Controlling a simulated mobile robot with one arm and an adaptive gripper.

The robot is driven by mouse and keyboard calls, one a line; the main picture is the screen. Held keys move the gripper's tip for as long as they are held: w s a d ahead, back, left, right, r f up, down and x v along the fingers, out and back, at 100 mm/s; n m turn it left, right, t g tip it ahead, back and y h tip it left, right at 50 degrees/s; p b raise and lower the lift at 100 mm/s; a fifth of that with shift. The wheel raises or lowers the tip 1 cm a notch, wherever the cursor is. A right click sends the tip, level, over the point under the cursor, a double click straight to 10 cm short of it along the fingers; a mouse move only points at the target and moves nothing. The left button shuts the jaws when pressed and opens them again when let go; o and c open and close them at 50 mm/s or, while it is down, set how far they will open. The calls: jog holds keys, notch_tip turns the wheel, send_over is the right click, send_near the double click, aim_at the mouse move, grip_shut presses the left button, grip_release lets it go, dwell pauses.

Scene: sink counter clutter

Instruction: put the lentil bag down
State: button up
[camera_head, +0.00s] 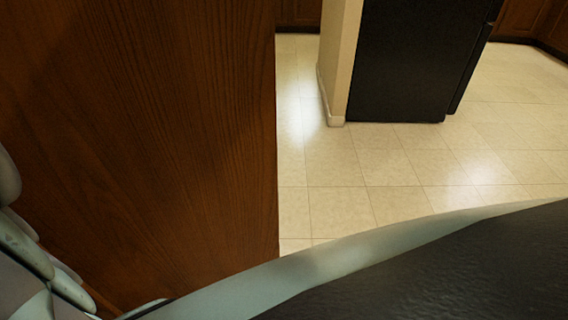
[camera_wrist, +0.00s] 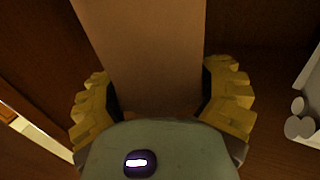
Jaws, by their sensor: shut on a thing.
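In the wrist view, my gripper (camera_wrist: 156,92) has its two yellow fingers on either side of a plain tan-brown thing, and it is shut on it. This thing, which I take to be the lentil bag (camera_wrist: 140,40), is flat-faced and runs up out of the top of the picture. No label shows on it, and its far end is out of view. I cannot tell whether it touches any surface. The head view shows neither the bag nor my gripper.
A dark wooden panel (camera_head: 150,130) fills the left of the head view. Pale floor tiles (camera_head: 400,165) lie open to its right. A cream wall end (camera_head: 340,60) and a black fridge-like appliance (camera_head: 410,60) stand behind. No counter top or sink shows in the head view.

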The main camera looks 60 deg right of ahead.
jog(key=shift+w, duration=0.1)
jog(key=o, duration=1.3)
jog(key=shift+c, duration=0.2)
jog(key=shift+r, duration=0.1)
